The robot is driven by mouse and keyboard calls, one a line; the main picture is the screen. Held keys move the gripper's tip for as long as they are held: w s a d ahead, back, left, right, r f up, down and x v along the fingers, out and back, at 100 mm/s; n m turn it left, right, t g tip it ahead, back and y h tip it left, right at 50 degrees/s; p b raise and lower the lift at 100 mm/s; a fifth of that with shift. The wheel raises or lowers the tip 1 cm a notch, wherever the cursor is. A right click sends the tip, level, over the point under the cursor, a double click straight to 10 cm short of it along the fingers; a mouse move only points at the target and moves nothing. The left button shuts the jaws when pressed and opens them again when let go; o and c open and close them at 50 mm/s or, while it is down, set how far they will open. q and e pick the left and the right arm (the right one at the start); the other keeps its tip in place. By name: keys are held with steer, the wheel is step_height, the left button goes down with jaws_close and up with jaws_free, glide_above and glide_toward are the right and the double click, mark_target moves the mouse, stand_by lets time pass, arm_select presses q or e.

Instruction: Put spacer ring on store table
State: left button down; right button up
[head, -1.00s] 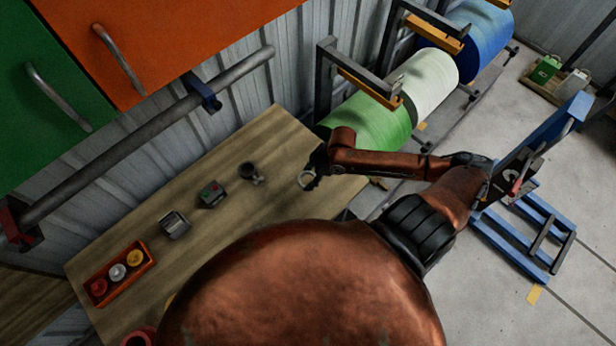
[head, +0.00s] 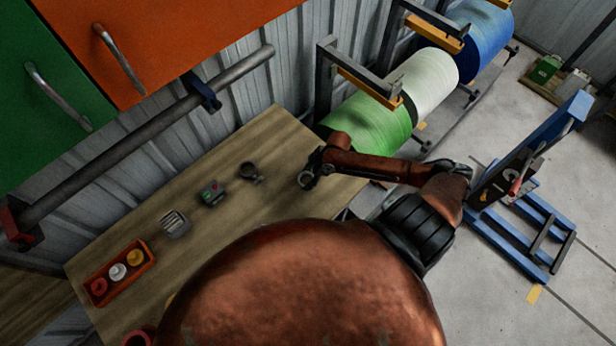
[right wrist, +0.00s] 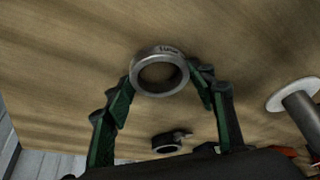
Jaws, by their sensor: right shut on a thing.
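The spacer ring (right wrist: 160,74) is a grey metal ring with dark lettering on its rim. In the right wrist view it sits between the green-padded fingers of my right gripper (right wrist: 162,88), which is shut on it. In the head view the ring (head: 305,180) is at the right end of the wooden table (head: 225,240), with my right gripper (head: 308,174) over it, partly hiding it. Whether the ring touches the table top I cannot tell. My left gripper is not in view.
On the table are a dark ring-shaped fitting (head: 250,173), a small device with coloured buttons (head: 211,193), a grey box (head: 174,224) and an orange tray (head: 119,294) with several round pieces. Green, white and blue rolls (head: 367,122) stand beyond the table's right end.

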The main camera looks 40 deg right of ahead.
steer(key=o, duration=1.4)
steer(key=v, duration=1.2)
steer(key=shift+s, duration=0.1)
